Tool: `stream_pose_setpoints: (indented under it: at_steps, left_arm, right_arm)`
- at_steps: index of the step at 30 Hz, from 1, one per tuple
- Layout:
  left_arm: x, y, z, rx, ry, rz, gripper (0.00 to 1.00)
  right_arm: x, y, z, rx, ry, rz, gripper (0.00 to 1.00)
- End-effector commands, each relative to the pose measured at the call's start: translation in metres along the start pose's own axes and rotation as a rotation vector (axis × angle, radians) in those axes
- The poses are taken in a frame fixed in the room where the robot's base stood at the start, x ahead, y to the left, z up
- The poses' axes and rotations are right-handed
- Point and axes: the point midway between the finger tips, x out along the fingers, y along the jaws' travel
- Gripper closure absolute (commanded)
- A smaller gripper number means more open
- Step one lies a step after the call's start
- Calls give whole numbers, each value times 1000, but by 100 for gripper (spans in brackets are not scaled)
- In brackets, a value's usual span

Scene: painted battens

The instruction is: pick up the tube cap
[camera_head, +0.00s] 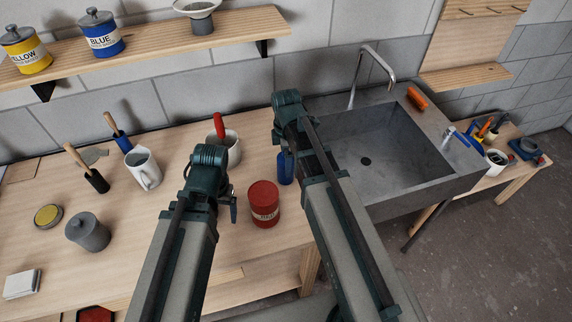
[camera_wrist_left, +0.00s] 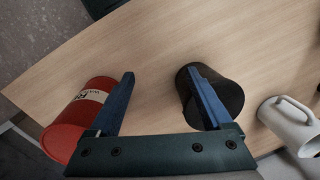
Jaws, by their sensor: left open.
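I cannot single out a tube cap for certain in either view. My left gripper (camera_wrist_left: 160,72) is open, its two blue fingers apart with bare wood between them. In the left wrist view a dark, nearly black cylinder (camera_wrist_left: 229,90) is behind the right finger, which covers part of it. A red labelled can (camera_wrist_left: 78,112) is beside the left finger. In the head view the left gripper (camera_head: 233,206) shows only in part, just left of the red can (camera_head: 264,204). The right arm shows, but its fingers are hidden.
A white mug (camera_wrist_left: 291,122) is right of the dark cylinder. In the head view a blue object (camera_head: 286,168) is close beside my right arm. The table also holds a grey lidded pot (camera_head: 88,232) and another mug (camera_head: 145,169). A concrete sink (camera_head: 372,150) is at right.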

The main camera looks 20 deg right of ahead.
Motion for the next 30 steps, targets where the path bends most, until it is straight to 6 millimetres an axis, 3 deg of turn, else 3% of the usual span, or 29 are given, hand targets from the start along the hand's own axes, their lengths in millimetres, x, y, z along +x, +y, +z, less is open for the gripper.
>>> stream_pose_setpoints:
  at_steps: [4, 19, 30]
  left_arm:
    - [-1, 0, 0, 0, 0, 0, 17]
    - [-1, 0, 0, 0, 0, 0, 17]
    - [-9, -1, 0, 0, 0, 0, 17]
  right_arm:
    - [-1, 0, 0, 0, 0, 0, 0]
    - [-1, 0, 0, 0, 0, 0, 90]
    - [-9, 0, 0, 0, 0, 0, 91]
